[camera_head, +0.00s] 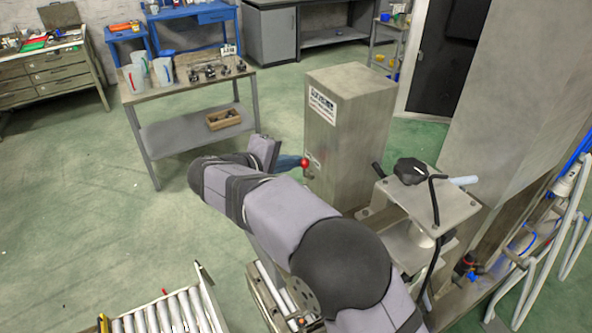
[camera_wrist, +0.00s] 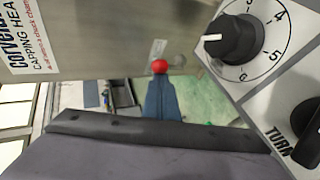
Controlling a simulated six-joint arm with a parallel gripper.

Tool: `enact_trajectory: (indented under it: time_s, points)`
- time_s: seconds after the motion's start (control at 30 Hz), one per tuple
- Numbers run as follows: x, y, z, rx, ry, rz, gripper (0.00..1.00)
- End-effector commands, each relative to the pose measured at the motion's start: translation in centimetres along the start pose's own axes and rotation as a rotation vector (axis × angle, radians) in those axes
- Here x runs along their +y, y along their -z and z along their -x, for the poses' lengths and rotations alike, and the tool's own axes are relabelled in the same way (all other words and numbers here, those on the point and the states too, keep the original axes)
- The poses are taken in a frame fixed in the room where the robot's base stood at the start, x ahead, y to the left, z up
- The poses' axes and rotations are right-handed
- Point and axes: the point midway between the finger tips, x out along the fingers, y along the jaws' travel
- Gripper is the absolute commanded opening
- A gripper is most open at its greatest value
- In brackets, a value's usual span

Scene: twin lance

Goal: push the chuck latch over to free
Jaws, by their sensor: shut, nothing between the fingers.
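The chuck latch seems to be the small lever with a red ball knob (camera_head: 304,162) on the left face of the grey capping-head box (camera_head: 350,125). In the wrist view the red knob (camera_wrist: 159,66) shows just beyond the fingertips, beside the box wall (camera_wrist: 100,30). My gripper (camera_head: 292,162) has blue fingers, shut and empty, with the tips right at the knob. In the wrist view my gripper (camera_wrist: 160,84) points straight at it. I cannot tell whether the tips touch the knob. The lever's stem is mostly hidden.
A dial panel with a black knob (camera_wrist: 232,40) stands close at right in the wrist view. A metal bracket with a black knob (camera_head: 411,171) is right of the box. A bench (camera_head: 190,90) stands behind left, and a roller conveyor (camera_head: 160,315) in front.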

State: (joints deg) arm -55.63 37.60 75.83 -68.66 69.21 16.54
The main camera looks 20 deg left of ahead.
Motion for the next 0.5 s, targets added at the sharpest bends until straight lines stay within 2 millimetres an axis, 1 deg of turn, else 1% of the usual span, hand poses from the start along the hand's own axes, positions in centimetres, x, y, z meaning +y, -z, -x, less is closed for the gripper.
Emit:
enact_trajectory:
  time_s: [0.2, 0.5]
  points:
    - [-0.26, -0.60, 0.13, -0.002, 0.001, 0.001, 0.00]
    - [-0.26, -0.71, 0.17, -0.004, 0.002, 0.002, 0.00]
